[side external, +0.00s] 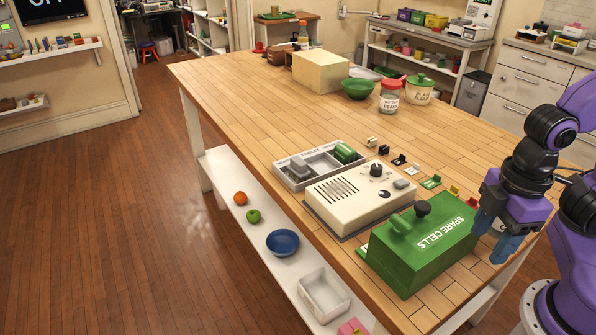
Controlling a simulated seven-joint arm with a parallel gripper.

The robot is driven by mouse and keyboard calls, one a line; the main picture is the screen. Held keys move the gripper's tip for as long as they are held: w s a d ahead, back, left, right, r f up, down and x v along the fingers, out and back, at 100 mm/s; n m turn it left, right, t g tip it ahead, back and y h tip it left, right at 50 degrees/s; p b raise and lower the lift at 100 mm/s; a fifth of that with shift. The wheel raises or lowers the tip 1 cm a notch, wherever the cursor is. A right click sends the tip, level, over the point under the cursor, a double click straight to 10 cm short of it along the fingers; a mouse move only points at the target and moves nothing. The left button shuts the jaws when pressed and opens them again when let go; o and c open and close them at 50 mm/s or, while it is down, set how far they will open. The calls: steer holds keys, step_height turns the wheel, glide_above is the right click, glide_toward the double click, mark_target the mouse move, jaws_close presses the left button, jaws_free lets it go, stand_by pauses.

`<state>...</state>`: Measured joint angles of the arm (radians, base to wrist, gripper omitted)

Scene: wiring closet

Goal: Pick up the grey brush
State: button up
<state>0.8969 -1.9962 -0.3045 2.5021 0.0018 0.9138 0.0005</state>
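A small grey object (299,168) lies in the left part of a grey compartment tray (318,174) on the wooden table. It may be the grey brush, but it is too small to tell for sure. My gripper (490,246) has blue fingers and hangs at the right, beside the green SPARE CELLS box (422,246) and far from the tray. Its fingers look apart, with nothing visible between them.
A green cylinder (346,153) lies in the tray's right part. A cream device (361,195) with a knob stands between tray and green box. Small coloured clips line the table to its right. Jars, a green bowl (357,88) and a cream box (320,71) stand farther back.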

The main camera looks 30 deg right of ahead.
steer(key=w+a+m, duration=0.1)
steer(key=w+a, duration=0.1)
steer(key=w, duration=0.2)
steer(key=w+a+r+m, duration=0.1)
steer(key=w+a, duration=0.1)
steer(key=w, duration=0.2)
steer(key=w+a+r+m+t, duration=0.1)
steer(key=w+a, duration=0.1)
steer(key=w, duration=0.2)
steer(key=shift+a+r+m+y, duration=0.15)
steer(key=shift+a+m+y, duration=0.1)
steer(key=shift+m+y, duration=0.05)
steer(key=w+a+r+m+t, duration=0.1)
steer(key=w+a+m, duration=0.15)
steer(key=w, duration=0.65)
steer(key=r+m+t, duration=0.1)
steer(key=m+t, duration=0.1)
steer(key=m, duration=0.4)
glide_above(299, 161)
steer(key=s, duration=0.7)
steer(key=shift+h, duration=0.4)
steer(key=x, duration=1.1)
steer(key=shift+w+d+f, duration=0.15)
steer(key=shift+w, duration=0.25)
steer(key=shift+w+x, duration=0.15)
steer(key=shift+x, duration=1.3)
steer(key=shift+w+x, duration=0.15)
steer(key=shift+x, duration=1.3)
steer(key=shift+d, duration=0.1)
